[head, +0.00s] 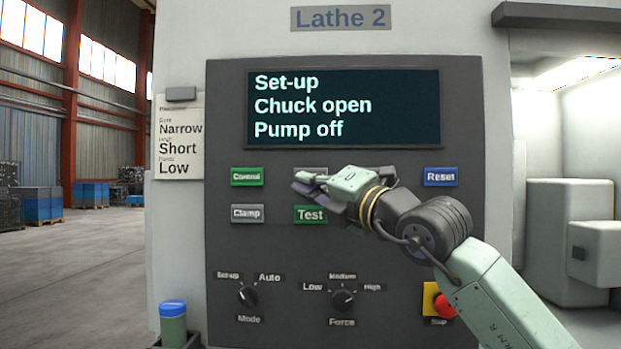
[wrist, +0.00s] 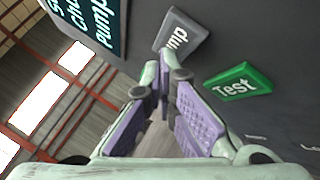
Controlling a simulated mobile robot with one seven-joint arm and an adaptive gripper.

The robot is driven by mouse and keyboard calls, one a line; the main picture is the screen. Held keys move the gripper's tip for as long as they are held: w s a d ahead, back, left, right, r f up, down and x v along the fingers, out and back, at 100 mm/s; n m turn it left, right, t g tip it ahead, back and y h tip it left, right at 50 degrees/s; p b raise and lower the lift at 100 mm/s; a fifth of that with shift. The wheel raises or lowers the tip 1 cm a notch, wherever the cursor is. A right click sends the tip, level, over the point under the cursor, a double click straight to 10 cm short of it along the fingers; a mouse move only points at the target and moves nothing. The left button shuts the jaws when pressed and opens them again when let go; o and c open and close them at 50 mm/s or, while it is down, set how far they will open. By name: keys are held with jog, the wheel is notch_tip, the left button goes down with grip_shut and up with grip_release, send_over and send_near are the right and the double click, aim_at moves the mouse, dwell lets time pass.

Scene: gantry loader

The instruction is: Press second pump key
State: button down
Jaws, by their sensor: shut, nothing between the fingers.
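The panel (head: 225,250) of Lathe 2 carries the keys. A grey key in the upper row (head: 310,170) is mostly hidden behind my gripper (head: 298,182) in the head view. In the wrist view this grey key (wrist: 182,34) shows label letters ending in "mp"; the rest is covered. My gripper (wrist: 165,62) is shut and empty, its fingertips at the lower edge of that key. I cannot tell whether they touch it. The display (head: 345,108) reads "Set-up, Chuck open, Pump off". A second pump key cannot be made out.
Green Test key (head: 310,214) lies just below the fingertips. Mode (head: 248,294) and Force (head: 343,298) knobs are lower. A red stop button (head: 444,305) sits close to my arm.

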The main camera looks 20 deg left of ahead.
jog(key=shift+w+a, duration=0.15)
jog(key=shift+w, duration=0.2)
dwell(0.6)
jog(key=shift+s+d+b, duration=0.25)
jog(key=shift+s+b, duration=0.5)
jog(key=shift+s, duration=0.15)
jog(key=s+b, duration=0.2)
jog(key=s+d+b, duration=0.1)
jog(key=s, duration=0.1)
jog(key=shift+s+d+b, duration=0.2)
jog(key=shift+s+b, duration=0.05)
jog(key=shift+b, duration=0.15)
